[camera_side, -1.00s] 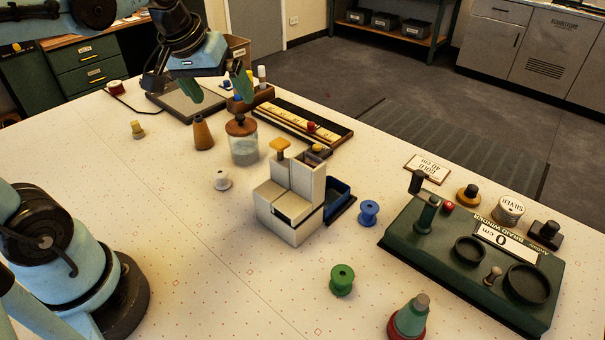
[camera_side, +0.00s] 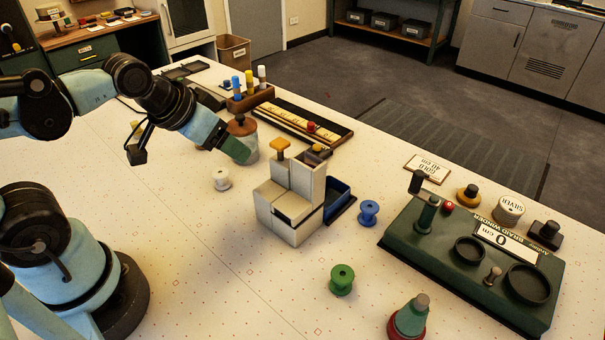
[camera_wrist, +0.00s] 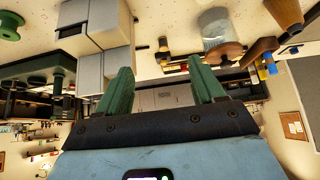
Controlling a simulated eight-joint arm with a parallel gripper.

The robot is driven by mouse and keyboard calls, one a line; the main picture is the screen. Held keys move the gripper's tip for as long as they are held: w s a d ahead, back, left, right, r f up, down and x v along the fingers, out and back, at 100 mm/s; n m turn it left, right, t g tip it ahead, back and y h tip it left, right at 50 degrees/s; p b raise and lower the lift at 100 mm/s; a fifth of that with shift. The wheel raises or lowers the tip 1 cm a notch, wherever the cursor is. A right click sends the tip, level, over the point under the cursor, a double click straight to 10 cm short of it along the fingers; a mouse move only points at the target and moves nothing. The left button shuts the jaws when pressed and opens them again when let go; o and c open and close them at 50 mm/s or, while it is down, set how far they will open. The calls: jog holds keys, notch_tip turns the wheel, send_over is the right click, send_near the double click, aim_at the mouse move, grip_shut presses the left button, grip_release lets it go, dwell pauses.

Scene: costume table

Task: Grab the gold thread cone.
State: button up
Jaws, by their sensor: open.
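The tan-gold cone (camera_wrist: 285,14) shows at the top right of the wrist view, which looks upside down. In the side view it is almost wholly hidden behind my arm. My gripper (camera_wrist: 163,88) is open, with two green fingers apart and nothing between them. In the side view my gripper (camera_side: 237,150) is in front of the glass jar (camera_side: 250,143); only one finger shows clearly there. The wrist view shows the cone to the right of both fingers, beyond the jar (camera_wrist: 214,25), and not between them.
A grey block-shaped stand (camera_side: 293,225) with a yellow knob is right of my gripper. A white spool (camera_side: 221,180) lies near the jar. Blue (camera_side: 368,212) and green (camera_side: 341,280) spools, a red-and-green cone (camera_side: 409,318) and the green braid winder (camera_side: 480,265) stand farther right.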

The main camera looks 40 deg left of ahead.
notch_tip(320, 180, up, 4)
jog(key=r, duration=0.1)
jog(key=w+a+m+g+h, duration=0.1)
jog(key=w+a+m+h, duration=0.45)
jog(key=a, duration=0.85)
jog(key=a+f+m+t+h, duration=0.1)
jog(key=a+m+t+h, duration=0.25)
jog(key=a, duration=1.05)
jog(key=shift+g, duration=0.35)
jog(key=f, duration=1.2)
jog(key=shift+s+d, duration=0.2)
jog(key=shift+s, duration=0.1)
jog(key=shift+x, duration=3.8)
jog(key=c, duration=1.1)
